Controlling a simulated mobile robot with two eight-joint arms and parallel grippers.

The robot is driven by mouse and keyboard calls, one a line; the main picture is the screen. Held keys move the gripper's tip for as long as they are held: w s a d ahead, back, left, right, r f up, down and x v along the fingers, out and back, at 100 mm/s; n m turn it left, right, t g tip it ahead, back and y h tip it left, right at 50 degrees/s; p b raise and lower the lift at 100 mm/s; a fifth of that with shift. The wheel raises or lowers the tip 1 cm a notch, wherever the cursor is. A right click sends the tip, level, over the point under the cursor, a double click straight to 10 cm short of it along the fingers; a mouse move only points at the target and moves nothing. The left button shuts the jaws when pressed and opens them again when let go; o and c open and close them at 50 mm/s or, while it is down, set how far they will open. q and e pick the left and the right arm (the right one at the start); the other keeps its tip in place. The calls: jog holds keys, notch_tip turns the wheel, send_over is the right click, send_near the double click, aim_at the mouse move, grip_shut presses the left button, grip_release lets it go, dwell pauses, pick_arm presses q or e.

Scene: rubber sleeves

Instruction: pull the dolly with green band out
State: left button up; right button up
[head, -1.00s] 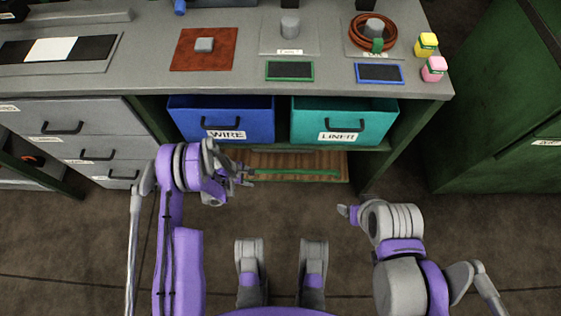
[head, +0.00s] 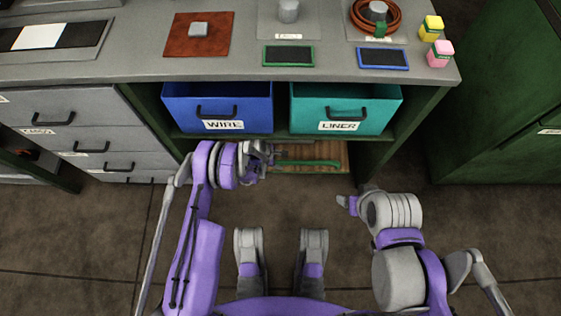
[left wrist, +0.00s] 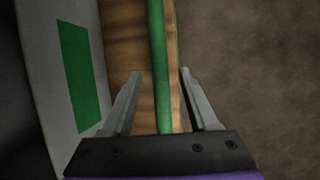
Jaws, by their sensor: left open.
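The wooden dolly (head: 335,153) sits low under the shelf, with a green bar (head: 318,163) along its front. In the left wrist view the wood (left wrist: 118,42) and the green bar (left wrist: 157,45) run up the picture. My left gripper (head: 272,153) is at the left part of the bar. Its open fingers (left wrist: 160,72) stand on either side of the bar, with gaps showing. A pale surface with a green patch (left wrist: 82,75) lies left of the wood. My right gripper (head: 345,203) is apart from the dolly, and its fingers are too small to judge.
A blue bin labelled WIRE (head: 180,112) and a teal bin labelled LINER (head: 375,115) stand on the shelf above the dolly. Grey drawers (head: 60,115) are at left, a green cabinet (head: 490,110) at right. The floor (head: 450,215) before the bench is clear.

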pick_arm(q)
jog(key=shift+x, duration=0.9)
grip_shut()
dwell(0.9)
